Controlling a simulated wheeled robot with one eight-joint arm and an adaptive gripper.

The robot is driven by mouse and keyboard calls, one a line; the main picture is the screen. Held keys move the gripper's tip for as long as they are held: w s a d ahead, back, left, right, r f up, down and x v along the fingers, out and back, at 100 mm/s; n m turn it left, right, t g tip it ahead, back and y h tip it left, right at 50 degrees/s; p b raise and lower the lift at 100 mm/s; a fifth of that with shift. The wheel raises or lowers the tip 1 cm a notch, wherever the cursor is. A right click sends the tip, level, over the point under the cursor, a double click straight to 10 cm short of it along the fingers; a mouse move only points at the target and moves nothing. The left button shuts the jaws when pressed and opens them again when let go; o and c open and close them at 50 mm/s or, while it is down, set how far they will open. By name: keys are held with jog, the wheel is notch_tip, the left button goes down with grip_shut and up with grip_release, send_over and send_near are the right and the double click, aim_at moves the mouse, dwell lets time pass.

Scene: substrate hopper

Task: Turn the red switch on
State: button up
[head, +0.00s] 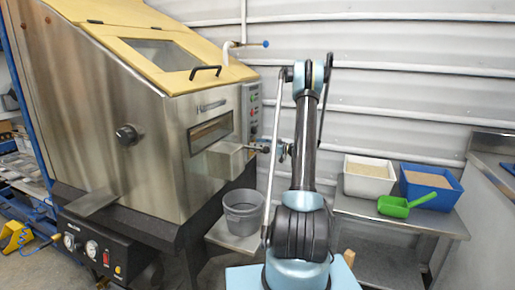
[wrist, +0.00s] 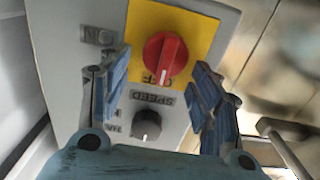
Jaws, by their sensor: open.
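The red switch (wrist: 165,55) is a round knob on a yellow plate (wrist: 200,30) in the wrist view, where the panel shows upside down. Its pale mark points down toward the OFF label; an ON label stands to the left. My gripper (wrist: 160,80) is open, one blue-padded finger on each side of the picture, with the switch ahead between and slightly beyond the fingertips. Nothing is held, and I see no contact with the knob.
A black SPEED knob (wrist: 146,124) sits just below the switch in the wrist view, between the fingers. A metal rod (wrist: 285,150) is at lower right. The steel hopper (head: 110,110) has a protruding chute (head: 222,161) near my arm. A grey bucket (head: 243,212) stands below it.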

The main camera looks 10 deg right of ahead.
jog(key=c, duration=1.1)
jog(key=shift+o, duration=0.2)
jog(key=shift+w+d+m, duration=0.1)
jog(key=shift+m, duration=0.2)
jog(key=shift+w+d+f+m, duration=0.2)
jog(key=shift+w+f+m, duration=0.15)
jog(key=shift+m, duration=2.5)
jog(key=shift+w+d+f+m, duration=0.2)
jog(key=shift+f+m, duration=0.25)
jog(key=shift+m, duration=2.45)
jog(key=shift+w+d+f+m, duration=0.15)
jog(key=shift+w+f+m, duration=0.25)
jog(key=shift+m, duration=2.45)
